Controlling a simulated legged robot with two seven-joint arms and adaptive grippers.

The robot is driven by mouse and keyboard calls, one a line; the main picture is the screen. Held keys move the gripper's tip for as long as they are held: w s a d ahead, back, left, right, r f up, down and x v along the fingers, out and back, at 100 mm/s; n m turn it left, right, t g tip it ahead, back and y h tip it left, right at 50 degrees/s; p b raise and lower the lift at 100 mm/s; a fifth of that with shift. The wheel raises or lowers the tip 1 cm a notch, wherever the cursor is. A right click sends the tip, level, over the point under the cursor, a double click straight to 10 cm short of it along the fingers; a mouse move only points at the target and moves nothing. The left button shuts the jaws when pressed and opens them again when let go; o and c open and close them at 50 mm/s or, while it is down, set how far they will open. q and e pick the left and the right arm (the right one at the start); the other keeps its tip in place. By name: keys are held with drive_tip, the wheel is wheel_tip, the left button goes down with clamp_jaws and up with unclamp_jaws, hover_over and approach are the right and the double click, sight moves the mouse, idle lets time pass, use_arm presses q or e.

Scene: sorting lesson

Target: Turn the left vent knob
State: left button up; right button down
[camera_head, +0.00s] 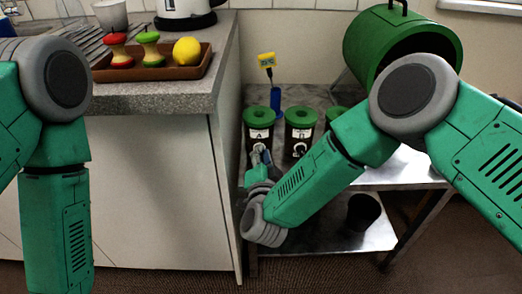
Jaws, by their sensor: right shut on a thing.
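Several dark jars with green lids stand in a row on a metal table. The left jar (259,120) is labelled A and the jar beside it (300,122) is labelled B.
A large green drum (372,45) stands above the table's right side. A yellow-headed tool (266,61) stands behind the jars. A black pot (363,212) sits on the lower shelf (325,238). The counter at left holds a brown tray (150,73) with fruit-like items.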

sight(263, 124)
drive_tip(key=m, duration=0.4)
drive_tip(key=shift+s+d+f, duration=0.1)
drive_tip(key=shift+d+f, duration=0.05)
drive_tip(key=shift+f, duration=0.2)
drive_tip(key=shift+f+m, duration=0.2)
drive_tip(key=shift+m, duration=1.6)
drive_tip(key=shift+f, duration=0.1)
drive_tip(key=c, duration=1.7)
unclamp_jaws()
drive_tip(key=shift+s, duration=0.1)
drive_tip(key=r, duration=1)
drive_tip(key=shift+w+r, duration=0.2)
drive_tip(key=shift+r, duration=0.1)
